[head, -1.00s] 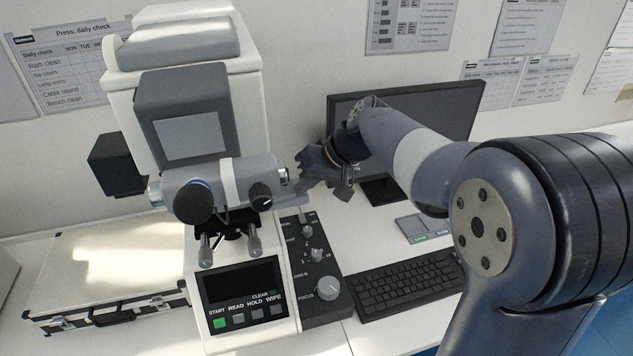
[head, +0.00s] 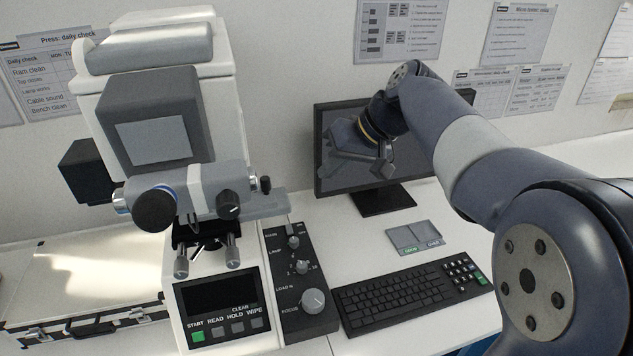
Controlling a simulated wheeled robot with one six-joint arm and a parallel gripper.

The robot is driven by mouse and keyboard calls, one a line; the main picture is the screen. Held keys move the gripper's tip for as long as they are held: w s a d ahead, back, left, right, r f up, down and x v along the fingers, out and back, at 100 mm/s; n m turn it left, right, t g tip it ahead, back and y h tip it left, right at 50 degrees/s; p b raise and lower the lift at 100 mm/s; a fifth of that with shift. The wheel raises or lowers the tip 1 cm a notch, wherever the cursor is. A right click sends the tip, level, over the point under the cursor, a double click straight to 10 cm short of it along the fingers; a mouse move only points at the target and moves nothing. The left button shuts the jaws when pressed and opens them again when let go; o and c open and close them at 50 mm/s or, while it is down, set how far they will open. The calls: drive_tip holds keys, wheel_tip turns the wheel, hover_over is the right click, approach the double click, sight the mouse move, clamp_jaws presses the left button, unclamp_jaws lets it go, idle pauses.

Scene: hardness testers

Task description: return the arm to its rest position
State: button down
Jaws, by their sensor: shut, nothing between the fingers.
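My gripper (head: 352,168) is in the air in front of the monitor (head: 324,187), to the right of the hardness tester (head: 152,95). It is shut and holds nothing that I can see. My arm comes in from the right edge, bends high up, and its wrist slopes down to the left. The gripper is apart from the tester and hides part of the monitor's screen.
The tester's control panel (head: 308,330) with knobs stands below and left of the gripper. A keyboard (head: 405,298) and a small two-part grey plate (head: 414,238) lie on the white bench. A silver case (head: 75,280) lies at left. Notices hang on the wall.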

drive_tip(key=shift+v, duration=0.9)
